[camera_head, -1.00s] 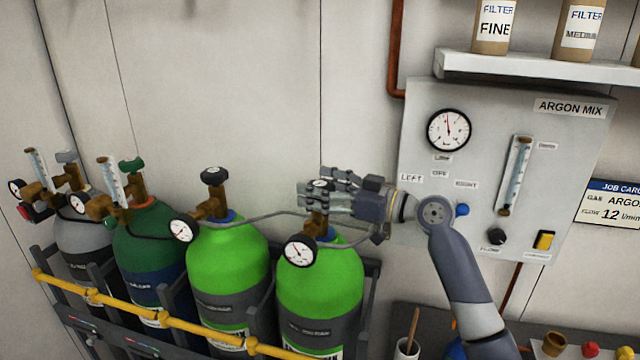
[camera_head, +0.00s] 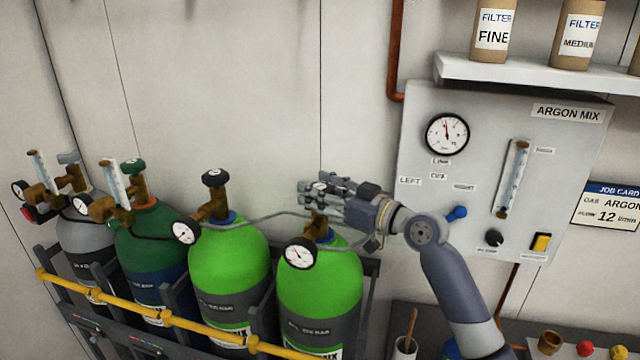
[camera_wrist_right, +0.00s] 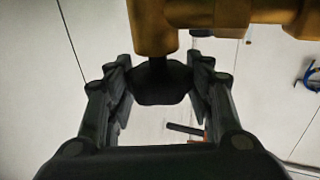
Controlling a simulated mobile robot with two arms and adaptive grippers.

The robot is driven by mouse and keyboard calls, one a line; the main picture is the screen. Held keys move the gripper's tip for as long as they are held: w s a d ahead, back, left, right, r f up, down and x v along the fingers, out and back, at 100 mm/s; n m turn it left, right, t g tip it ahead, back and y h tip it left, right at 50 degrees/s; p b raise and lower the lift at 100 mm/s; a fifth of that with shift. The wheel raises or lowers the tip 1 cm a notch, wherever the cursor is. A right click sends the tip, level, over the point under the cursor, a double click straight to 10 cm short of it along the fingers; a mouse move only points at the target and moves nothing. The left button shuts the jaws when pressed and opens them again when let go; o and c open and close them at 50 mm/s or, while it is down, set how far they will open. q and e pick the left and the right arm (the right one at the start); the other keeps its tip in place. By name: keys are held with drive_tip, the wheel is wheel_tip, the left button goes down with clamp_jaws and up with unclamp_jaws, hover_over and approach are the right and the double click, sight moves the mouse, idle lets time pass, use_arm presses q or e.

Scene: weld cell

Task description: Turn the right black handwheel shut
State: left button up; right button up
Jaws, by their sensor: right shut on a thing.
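Two light green cylinders stand side by side, the left one (camera_head: 228,258) and the right one (camera_head: 322,280). The right cylinder carries a brass valve (camera_head: 318,225) and a dial gauge (camera_head: 300,254). My right gripper (camera_head: 318,190) is at the top of that valve and shut on its black handwheel (camera_wrist_right: 160,82). In the wrist view the wheel sits between the two fingers, under the brass stem. In the head view the fingers mostly hide the wheel. The left cylinder's black handwheel (camera_head: 215,177) is untouched. My left gripper is not in view.
A grey and a dark green cylinder (camera_head: 150,240) stand further left. A yellow rail (camera_head: 180,322) runs across the front. A hose (camera_head: 270,217) passes behind the right valve. The ARGON MIX panel (camera_head: 410,130) is on the wall to the right, below a shelf (camera_head: 540,70).

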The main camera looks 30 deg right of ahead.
drive_tip(key=m+h+p, duration=0.1)
drive_tip(key=h+p, duration=0.1)
drive_tip(key=r+m+h+p, duration=0.1)
drive_tip(key=m+h+p, duration=0.1)
drive_tip(key=p, duration=0.1)
drive_tip(key=shift+a+t, duration=0.1)
drive_tip(key=shift+t, duration=0.3)
drive_tip(key=shift+f+m+h+p, duration=0.2)
drive_tip(key=shift+m+h+p, duration=0.55)
drive_tip(key=shift+h, duration=0.45)
drive_tip(key=m+h, duration=0.2)
drive_tip(key=h, duration=0.1)
drive_tip(key=shift+f+g, duration=0.15)
drive_tip(key=shift+g, duration=0.15)
drive_tip(key=shift+m+g+h, duration=0.3)
drive_tip(key=shift+m+h, duration=0.45)
drive_tip(key=shift+h, duration=0.65)
drive_tip(key=o, duration=1.1)
drive_tip(key=shift+f, duration=0.1)
